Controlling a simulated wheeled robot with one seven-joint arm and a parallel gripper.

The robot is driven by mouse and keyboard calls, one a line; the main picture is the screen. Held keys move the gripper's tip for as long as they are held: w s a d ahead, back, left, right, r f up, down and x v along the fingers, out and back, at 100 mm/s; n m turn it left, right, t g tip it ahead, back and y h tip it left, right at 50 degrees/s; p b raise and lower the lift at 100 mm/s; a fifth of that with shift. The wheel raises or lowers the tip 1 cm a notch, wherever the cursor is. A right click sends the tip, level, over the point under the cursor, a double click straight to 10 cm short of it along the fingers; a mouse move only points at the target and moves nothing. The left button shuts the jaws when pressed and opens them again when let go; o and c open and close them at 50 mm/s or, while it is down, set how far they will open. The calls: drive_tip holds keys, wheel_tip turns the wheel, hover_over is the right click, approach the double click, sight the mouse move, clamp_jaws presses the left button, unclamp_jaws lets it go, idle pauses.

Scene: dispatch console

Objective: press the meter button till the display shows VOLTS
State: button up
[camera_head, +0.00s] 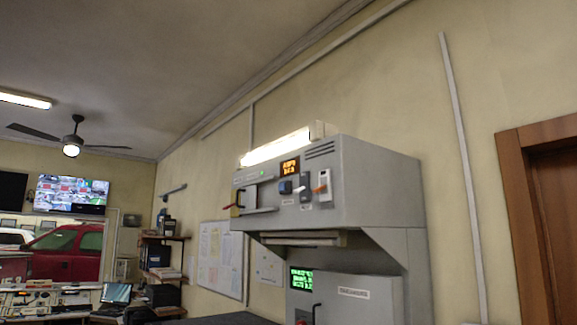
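The display (290,167) is a small dark screen with orange text on the front of the grey console's upper box. Its top line seems to read AMPS; the lower line is too small to read surely. Just below it is a dark blue square button (285,187), which looks like the meter button; the small label under it is not legible. My gripper is not in view.
A red-handled part (236,204) is at the box's left end. A lower cabinet (345,298) has a green-text screen (302,279). A wooden door frame (520,215) stands right.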

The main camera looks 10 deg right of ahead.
clamp_jaws()
idle(1.5)
